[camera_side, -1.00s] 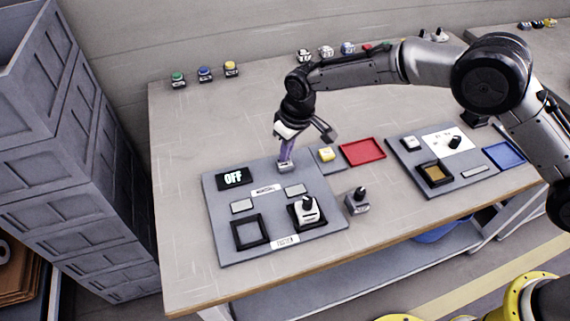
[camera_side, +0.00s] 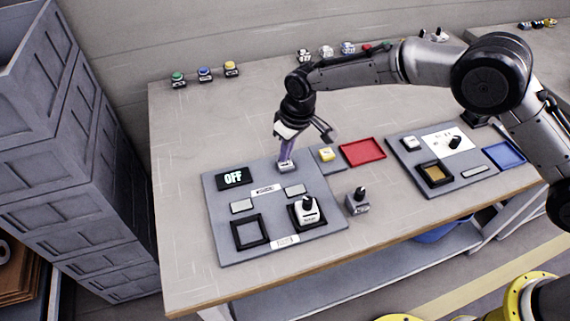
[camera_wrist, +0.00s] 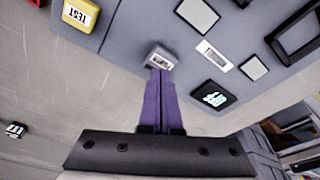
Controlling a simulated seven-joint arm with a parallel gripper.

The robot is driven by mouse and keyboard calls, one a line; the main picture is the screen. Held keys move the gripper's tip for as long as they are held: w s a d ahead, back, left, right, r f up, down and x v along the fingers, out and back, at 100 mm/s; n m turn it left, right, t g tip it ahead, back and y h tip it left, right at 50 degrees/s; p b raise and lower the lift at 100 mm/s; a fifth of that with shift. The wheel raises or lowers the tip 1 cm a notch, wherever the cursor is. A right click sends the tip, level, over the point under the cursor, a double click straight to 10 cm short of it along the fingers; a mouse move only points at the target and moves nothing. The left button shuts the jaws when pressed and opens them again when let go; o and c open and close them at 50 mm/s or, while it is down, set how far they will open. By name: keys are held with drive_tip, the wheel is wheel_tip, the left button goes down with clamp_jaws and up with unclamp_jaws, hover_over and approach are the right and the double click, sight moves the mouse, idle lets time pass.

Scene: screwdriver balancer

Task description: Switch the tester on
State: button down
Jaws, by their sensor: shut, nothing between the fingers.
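The tester is a grey panel (camera_side: 222,210) on the table, and its black display (camera_side: 235,177) reads OFF in green-white letters. A small grey labelled switch block (camera_wrist: 161,56) sits at the panel's far edge; it also shows in the side view (camera_side: 285,169). My gripper (camera_side: 286,160) points down at this block, with its purple fingers shut together and empty. In the wrist view the fingertips (camera_wrist: 160,70) are at the block's edge; I cannot tell whether they touch it. The fingers partly hide the block.
The panel carries an empty black square frame (camera_side: 236,238) and a white block with a black knob (camera_side: 308,215). A similar grey knobbed block (camera_side: 357,205) stands to its right. A yellow TEST button (camera_side: 326,154) and a red tray (camera_side: 362,152) lie nearby.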

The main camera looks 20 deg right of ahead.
drive_tip(key=shift+f, duration=0.95)
idle(0.6)
drive_tip(key=shift+r, duration=3.55)
drive_tip(key=shift+r, duration=0.1)
wheel_tip(320, 180, up, 6)
hover_over(286, 164)
